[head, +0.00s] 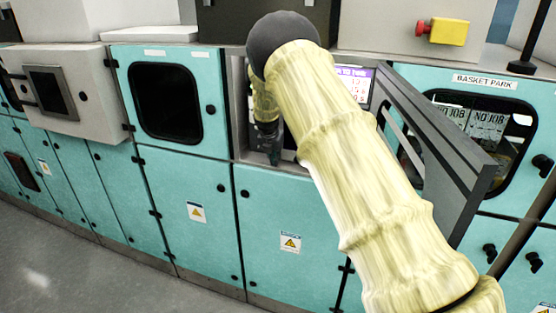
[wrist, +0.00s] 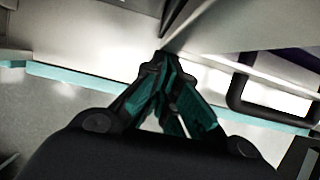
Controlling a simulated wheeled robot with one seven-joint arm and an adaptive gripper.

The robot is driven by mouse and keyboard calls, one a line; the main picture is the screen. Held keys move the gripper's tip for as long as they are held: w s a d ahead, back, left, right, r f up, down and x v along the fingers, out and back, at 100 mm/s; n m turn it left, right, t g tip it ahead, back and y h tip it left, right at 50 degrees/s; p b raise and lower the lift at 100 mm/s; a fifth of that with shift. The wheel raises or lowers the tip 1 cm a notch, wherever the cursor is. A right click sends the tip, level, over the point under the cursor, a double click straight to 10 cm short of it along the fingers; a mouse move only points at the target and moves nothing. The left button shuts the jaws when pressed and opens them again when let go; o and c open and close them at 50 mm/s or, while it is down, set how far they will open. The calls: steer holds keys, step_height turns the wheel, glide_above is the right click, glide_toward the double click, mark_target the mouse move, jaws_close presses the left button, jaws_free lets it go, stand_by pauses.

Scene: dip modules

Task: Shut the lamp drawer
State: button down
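No label names the lamp drawer. A long dark grey panel (head: 440,150) stands out from the teal cabinet front at right, with a pale strip along its inner side. It looks like the open drawer's front, but I cannot be sure. My gripper (head: 273,155) is at a recessed opening (head: 238,105) in the cabinet, left of the panel, partly hidden by my arm. In the wrist view, its teal-padded fingers (wrist: 164,62) converge at the tips with nothing visible between them. Pale surfaces and a metal edge lie close beyond; contact cannot be told.
A purple-and-white screen (head: 355,82) shows behind my arm. A basket park window (head: 485,125) is at right. A yellow box with a red button (head: 442,31) sits above. Teal doors (head: 190,205) with dark knobs line the front; grey floor (head: 60,255) is clear at lower left.

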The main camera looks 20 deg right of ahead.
steer(key=shift+w+d+r, duration=0.1)
steer(key=shift+r, duration=0.2)
